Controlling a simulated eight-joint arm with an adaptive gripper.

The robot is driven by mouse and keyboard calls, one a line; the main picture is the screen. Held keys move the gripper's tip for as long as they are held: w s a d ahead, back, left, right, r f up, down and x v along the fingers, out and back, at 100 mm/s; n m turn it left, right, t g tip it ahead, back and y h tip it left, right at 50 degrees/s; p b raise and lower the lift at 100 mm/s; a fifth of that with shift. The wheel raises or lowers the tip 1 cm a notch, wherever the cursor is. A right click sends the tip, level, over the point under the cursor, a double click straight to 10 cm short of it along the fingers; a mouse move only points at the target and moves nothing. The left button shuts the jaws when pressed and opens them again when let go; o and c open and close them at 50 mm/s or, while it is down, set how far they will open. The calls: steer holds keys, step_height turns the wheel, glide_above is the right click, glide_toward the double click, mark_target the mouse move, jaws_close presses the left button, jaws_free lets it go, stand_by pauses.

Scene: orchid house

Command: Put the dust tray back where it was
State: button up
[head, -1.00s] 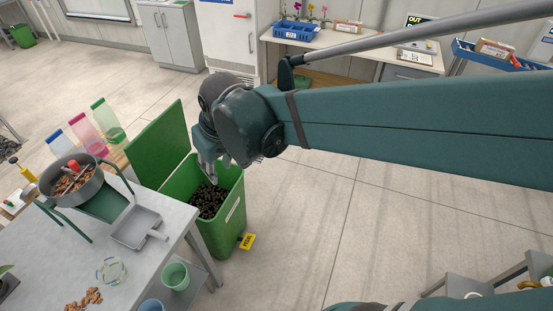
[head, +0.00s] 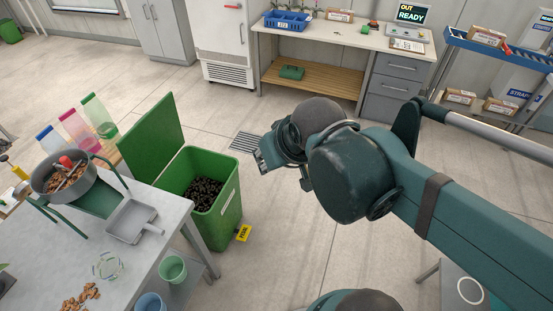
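The dust tray (head: 126,222), a shallow grey pan with a short light handle, lies on the grey worktable (head: 183,235) at the left, near its edge by the green bin. My gripper (head: 262,158) is in the air beyond and to the right of the green bin, well apart from the tray. Its fingers are small and partly turned away, so I cannot tell whether they are open or shut. I see nothing hanging from it.
The green bin (head: 228,214) stands open with dark bits inside. A pan of bark (head: 82,184) on a green stand, a glass dish (head: 107,266) and loose bark pieces (head: 82,298) share the worktable. Open floor (head: 285,235) lies right of the bin.

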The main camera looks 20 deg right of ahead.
steer(key=shift+s+d, duration=0.45)
steer(key=shift+d, duration=0.05)
stand_by(1.2)
